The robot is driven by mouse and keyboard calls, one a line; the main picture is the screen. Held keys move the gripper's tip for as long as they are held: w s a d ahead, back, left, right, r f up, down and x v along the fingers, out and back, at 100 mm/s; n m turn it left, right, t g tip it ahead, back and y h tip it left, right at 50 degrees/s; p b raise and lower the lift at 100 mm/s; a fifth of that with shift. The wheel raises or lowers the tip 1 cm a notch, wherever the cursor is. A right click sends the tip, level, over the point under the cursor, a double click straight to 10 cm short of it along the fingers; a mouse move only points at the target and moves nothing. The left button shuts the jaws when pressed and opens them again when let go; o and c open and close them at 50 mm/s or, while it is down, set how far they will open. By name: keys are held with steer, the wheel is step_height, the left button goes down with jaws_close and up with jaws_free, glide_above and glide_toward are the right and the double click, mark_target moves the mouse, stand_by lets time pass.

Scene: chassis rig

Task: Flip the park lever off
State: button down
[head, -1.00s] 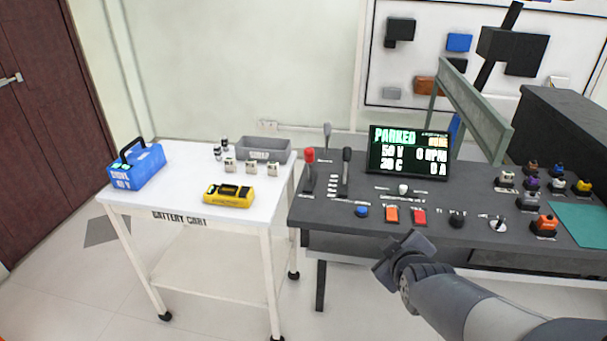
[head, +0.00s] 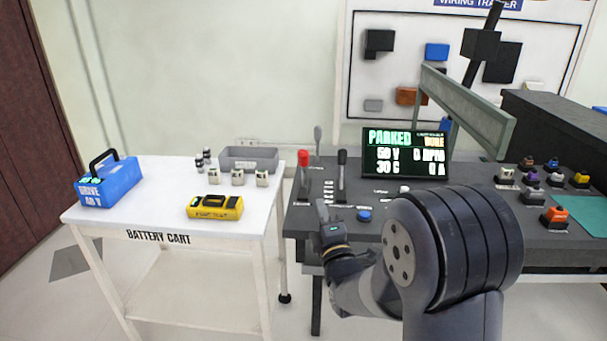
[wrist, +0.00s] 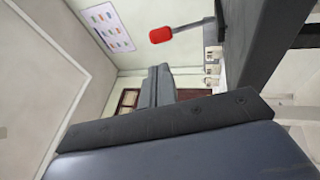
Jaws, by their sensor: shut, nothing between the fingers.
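The control console (head: 300,222) carries several upright levers at its left end. One has a red knob (head: 303,158), one has a black knob (head: 342,157), and a grey one (head: 317,138) stands behind. Their labels are too small to read, so I cannot tell which is the park lever. The display (head: 405,153) reads PARKED. My gripper (head: 323,213) is shut and empty at the console's front edge, in front of and below the levers, apparently touching none. In the wrist view, the red knob (wrist: 160,35) shows beyond the dark gripper parts (wrist: 160,125).
A white battery cart (head: 130,222) stands left of the console, with a blue battery (head: 108,185), a yellow meter (head: 215,206) and a grey bin (head: 250,160). Coloured buttons and connectors sit on the console's right. My arm hides part of its front.

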mark_target(306, 159)
stand_by(0.3)
steer(key=p+x, duration=0.1)
steer(key=x, duration=1.3)
steer(key=shift+d+p, duration=0.1)
steer(key=shift+p, duration=0.2)
steer(key=shift+r, duration=0.1)
steer(key=shift+w+r+g+h+p, duration=0.3)
steer(key=shift+w+r+p, duration=0.2)
steer(key=shift+p, duration=0.15)
steer(key=w+r+m+g+h+p, duration=0.1)
steer(key=w+g+p, duration=0.3)
steer(key=w+p, duration=0.1)
steer(key=shift+w+d+r+m+p, duration=0.15)
steer(key=shift+w+r+m+p, duration=0.2)
steer(key=shift+w, duration=0.3)
